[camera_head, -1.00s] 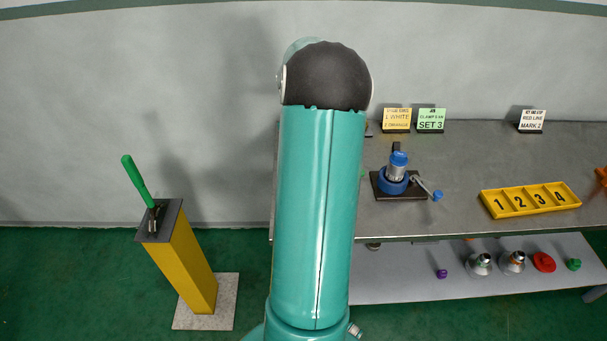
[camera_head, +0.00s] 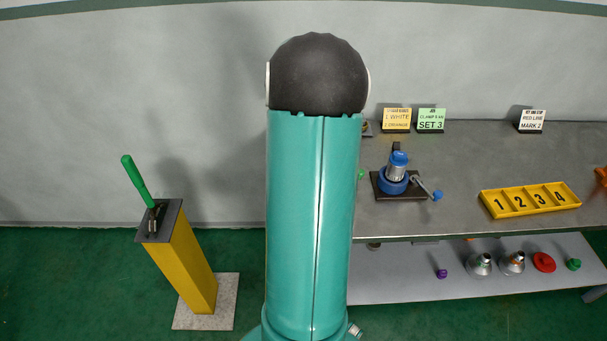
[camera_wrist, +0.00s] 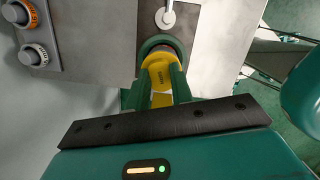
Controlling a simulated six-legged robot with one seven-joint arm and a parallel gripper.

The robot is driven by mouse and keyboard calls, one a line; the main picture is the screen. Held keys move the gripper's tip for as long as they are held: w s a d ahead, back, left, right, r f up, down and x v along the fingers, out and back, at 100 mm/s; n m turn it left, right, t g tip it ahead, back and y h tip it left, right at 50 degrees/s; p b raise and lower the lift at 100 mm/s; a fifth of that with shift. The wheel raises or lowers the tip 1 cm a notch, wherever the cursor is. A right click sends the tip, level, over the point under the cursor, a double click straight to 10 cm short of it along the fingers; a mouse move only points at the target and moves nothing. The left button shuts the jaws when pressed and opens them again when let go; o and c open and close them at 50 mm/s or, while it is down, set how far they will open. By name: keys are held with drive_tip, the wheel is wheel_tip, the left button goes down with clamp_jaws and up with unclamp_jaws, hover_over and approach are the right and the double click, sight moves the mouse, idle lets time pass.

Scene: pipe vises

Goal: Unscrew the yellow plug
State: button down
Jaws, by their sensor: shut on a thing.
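In the wrist view the yellow plug (camera_wrist: 159,75) sits between the two green fingers of my gripper (camera_wrist: 160,84). My gripper is shut on it. A green ring (camera_wrist: 146,46) lies around or just behind the plug's far end. A rod with a rounded pale end (camera_wrist: 166,17) is just beyond it on a dark plate. In the head view my own arm hides the plug and my gripper.
In the head view a blue vise (camera_head: 394,183) and a yellow numbered tray (camera_head: 530,199) stand on the bench. A green-handled tool (camera_head: 140,183) stands on a yellow pedestal (camera_head: 185,265).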

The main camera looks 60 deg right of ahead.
idle(0.3)
drive_tip(key=n, duration=0.3)
drive_tip(key=shift+t+h, duration=0.3)
drive_tip(key=n, duration=0.4)
drive_tip(key=shift+n+t, duration=0.3)
drive_tip(key=shift+t, duration=0.1)
drive_tip(key=n+t, duration=0.1)
drive_tip(key=n, duration=0.5)
drive_tip(key=shift+n, duration=0.4)
drive_tip(key=c, duration=1.3)
unclamp_jaws()
drive_tip(key=shift+r, duration=0.15)
